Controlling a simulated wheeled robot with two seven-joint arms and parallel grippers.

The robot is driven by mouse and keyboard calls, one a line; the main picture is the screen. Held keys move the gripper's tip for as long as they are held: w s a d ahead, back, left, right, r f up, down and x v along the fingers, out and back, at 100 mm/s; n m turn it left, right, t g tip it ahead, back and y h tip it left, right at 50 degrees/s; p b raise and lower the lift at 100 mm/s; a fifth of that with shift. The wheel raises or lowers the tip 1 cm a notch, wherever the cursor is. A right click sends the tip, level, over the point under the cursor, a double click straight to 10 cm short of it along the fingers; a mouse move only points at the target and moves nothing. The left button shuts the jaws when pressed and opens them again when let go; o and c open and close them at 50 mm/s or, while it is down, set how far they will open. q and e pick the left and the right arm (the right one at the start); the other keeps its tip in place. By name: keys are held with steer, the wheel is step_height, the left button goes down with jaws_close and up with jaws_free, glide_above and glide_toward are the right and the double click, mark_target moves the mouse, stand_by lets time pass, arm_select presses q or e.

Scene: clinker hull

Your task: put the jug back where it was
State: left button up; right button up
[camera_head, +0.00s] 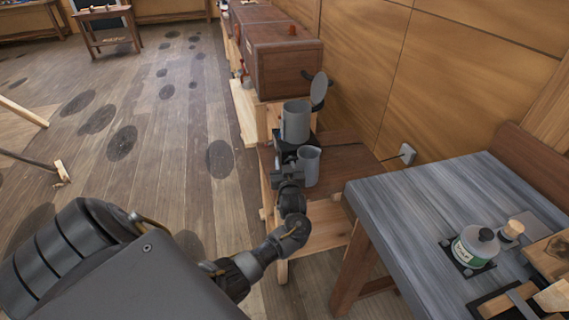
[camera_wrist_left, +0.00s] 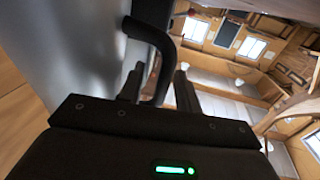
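The jug (camera_head: 309,167) is a grey metal vessel with a flared open top. It looks upright at the low wooden bench in the head view; I cannot tell whether its base touches the bench. In the left wrist view its grey body (camera_wrist_left: 75,50) fills the left, and its black handle (camera_wrist_left: 150,35) passes between my fingers. My left gripper (camera_head: 284,150) is at the jug's left side, partly hiding it. In the wrist view the left gripper (camera_wrist_left: 158,88) looks shut on the handle. My right gripper is not in view.
A taller grey pot (camera_head: 296,122) with a raised round lid (camera_head: 319,88) stands just behind the jug. A wooden box (camera_head: 285,65) is farther back, and the panelled wall is to the right. A grey-topped table (camera_head: 410,205) carries a labelled can (camera_head: 475,247). Open floor lies left.

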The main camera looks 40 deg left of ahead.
arm_select(q)
steer(key=v, duration=1.2)
steer(key=shift+b, duration=0.3)
steer(key=shift+r, duration=0.1)
